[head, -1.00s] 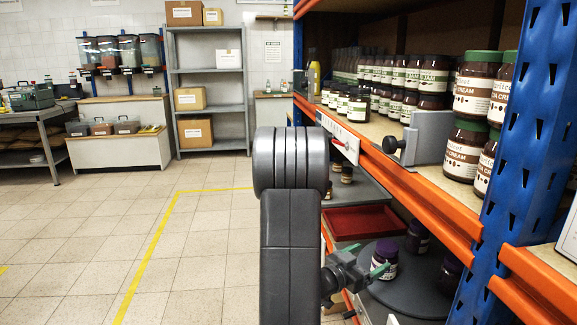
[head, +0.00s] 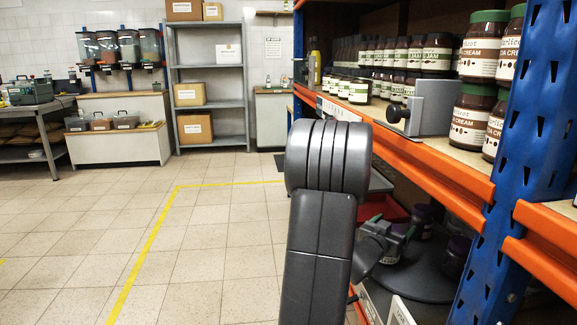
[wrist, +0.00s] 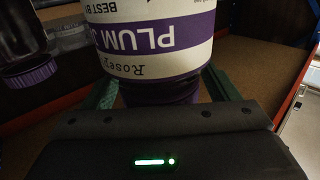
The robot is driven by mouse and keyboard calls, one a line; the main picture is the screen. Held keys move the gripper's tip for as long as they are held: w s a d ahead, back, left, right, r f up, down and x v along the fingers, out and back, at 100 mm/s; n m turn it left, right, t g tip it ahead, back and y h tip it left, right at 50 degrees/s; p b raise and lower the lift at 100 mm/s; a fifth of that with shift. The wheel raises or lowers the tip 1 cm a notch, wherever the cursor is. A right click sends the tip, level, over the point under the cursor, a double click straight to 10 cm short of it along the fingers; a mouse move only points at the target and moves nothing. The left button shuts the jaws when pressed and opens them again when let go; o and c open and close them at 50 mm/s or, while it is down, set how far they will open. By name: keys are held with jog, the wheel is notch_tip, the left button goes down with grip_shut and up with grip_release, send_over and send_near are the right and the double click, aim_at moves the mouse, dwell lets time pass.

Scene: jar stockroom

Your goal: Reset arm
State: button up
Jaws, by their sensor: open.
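My gripper (head: 402,236) is open at the lower right of the head view, at the lower shelf level. In the wrist view my gripper's green fingers (wrist: 160,92) stand apart on either side of a plum jam jar (wrist: 150,45) with a purple lid. The jar appears upside down there and is very close. I cannot tell whether a finger touches it. In the head view a purple-lidded jar (head: 389,254) shows partly behind my gripper, on a dark grey round turntable (head: 405,284). My arm (head: 322,215) rises in the middle and hides part of the shelf.
The rack's orange beam (head: 430,160) and blue post (head: 520,150) stand close on the right. Jars (head: 468,120) and a grey bookend-like plate (head: 430,112) sit above. A red tray (head: 385,208) lies behind my arm. The tiled floor (head: 215,240) on the left is clear.

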jog(key=shift+f+n+t+y+b, duration=0.25)
jog(key=shift+n+t+y+b, duration=0.2)
jog(key=shift+b, duration=0.3)
notch_tip(320, 180, up, 4)
jog(key=p, duration=0.2)
jog(key=shift+p, duration=0.4)
notch_tip(320, 180, up, 6)
jog(key=p, duration=0.7)
jog(key=shift+w, duration=0.1)
jog(key=shift+a, duration=0.1)
